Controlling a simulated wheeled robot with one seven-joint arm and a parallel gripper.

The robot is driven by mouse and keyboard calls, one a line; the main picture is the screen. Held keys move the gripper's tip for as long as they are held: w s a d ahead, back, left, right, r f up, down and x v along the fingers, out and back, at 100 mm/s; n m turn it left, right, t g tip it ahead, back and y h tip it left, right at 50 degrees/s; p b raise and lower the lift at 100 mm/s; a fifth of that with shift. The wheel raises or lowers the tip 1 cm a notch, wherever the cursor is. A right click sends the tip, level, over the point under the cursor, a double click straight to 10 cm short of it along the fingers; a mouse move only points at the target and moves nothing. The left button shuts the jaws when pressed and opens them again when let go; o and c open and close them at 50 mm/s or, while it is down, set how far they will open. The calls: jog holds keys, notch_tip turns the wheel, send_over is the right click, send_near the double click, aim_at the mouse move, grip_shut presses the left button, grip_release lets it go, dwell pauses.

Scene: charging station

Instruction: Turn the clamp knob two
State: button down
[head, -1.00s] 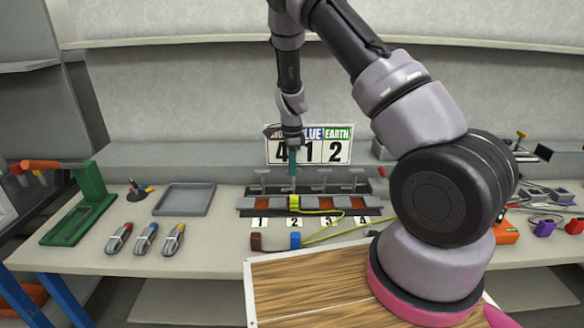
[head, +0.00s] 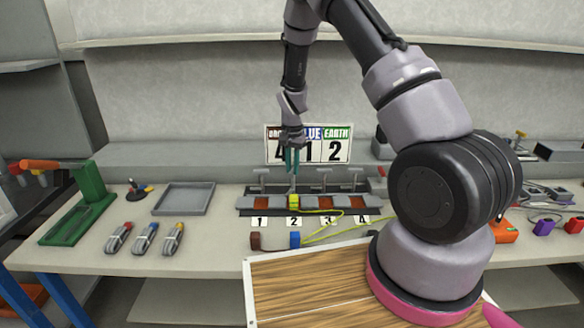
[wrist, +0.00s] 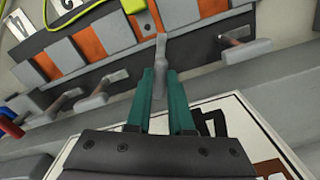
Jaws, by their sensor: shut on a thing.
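The clamp fixture (head: 247,204) sits on the bench with a row of grey T-shaped clamp knobs above numbered slots. My gripper (head: 292,168), with teal fingers, points down at clamp knob two, above the label 2 (head: 294,222). In the wrist view my gripper (wrist: 166,90) is shut on clamp knob two (wrist: 160,52), a grey bar between the fingertips. The fingers hide part of the knob. A yellow plug (head: 293,201) sits in slot two, just in front of the knob; it also shows at the top of the wrist view (wrist: 133,5).
Neighbouring clamp knobs stand close on both sides, such as the one over slot one (head: 262,174) and over slot three (head: 325,175). A sign (head: 338,151) stands behind. A yellow cable (head: 335,232) runs in front. A grey tray (head: 184,199) lies to the left.

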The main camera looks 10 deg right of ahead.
jog(key=n, duration=0.5)
jog(key=shift+d, duration=0.1)
dwell(0.5)
jog(key=c, duration=0.8)
grip_release()
notch_tip(320, 180, up, 11)
